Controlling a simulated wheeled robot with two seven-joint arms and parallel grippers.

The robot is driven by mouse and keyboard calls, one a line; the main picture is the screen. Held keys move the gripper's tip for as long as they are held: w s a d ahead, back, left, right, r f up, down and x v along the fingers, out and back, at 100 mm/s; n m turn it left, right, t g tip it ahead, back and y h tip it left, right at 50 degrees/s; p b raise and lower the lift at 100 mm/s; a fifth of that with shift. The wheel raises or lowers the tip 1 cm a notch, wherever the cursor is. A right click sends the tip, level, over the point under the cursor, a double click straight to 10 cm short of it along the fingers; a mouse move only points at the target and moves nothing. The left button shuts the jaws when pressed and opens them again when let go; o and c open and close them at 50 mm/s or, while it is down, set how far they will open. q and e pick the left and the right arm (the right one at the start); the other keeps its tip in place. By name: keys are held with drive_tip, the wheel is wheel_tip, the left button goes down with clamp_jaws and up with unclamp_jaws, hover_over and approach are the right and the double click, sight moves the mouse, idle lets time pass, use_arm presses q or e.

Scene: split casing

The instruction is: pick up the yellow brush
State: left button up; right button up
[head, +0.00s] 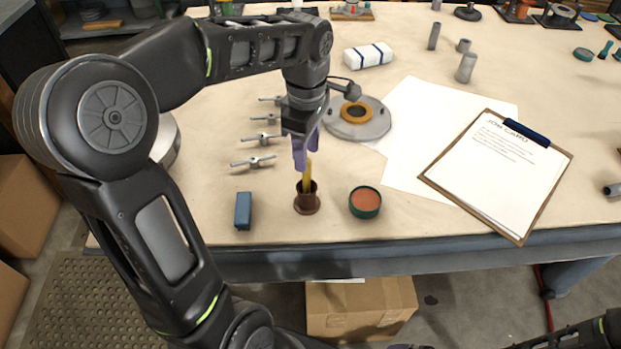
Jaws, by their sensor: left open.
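The yellow brush (308,173) stands upright in a small brown cup (306,204) near the table's front edge. Only its upper part shows above the rim; its lower end is hidden in the cup. My left gripper (305,155) points down from above with its purple fingers open at the top of the brush. The fingers partly cover the brush top, and I cannot tell whether they touch it. My right gripper is out of view; only part of my right arm shows at the bottom right.
A blue block (243,211) lies left of the cup, and a round green tin (365,202) stands right of it. Several grey wing-shaped parts (253,162) lie behind left. A grey disc with an orange ring (372,124) lies behind. A clipboard (563,165) lies to the right.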

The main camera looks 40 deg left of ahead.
sight(307, 176)
use_arm(q)
drive_tip(key=shift+f, duration=1.35)
drive_tip(key=shift+f, duration=0.1)
wheel_tip(307, 176, down, 5)
drive_tip(key=shift+p, duration=0.6)
drive_tip(key=shift+s, duration=0.1)
drive_tip(key=shift+c, duration=0.4)
clamp_jaws()
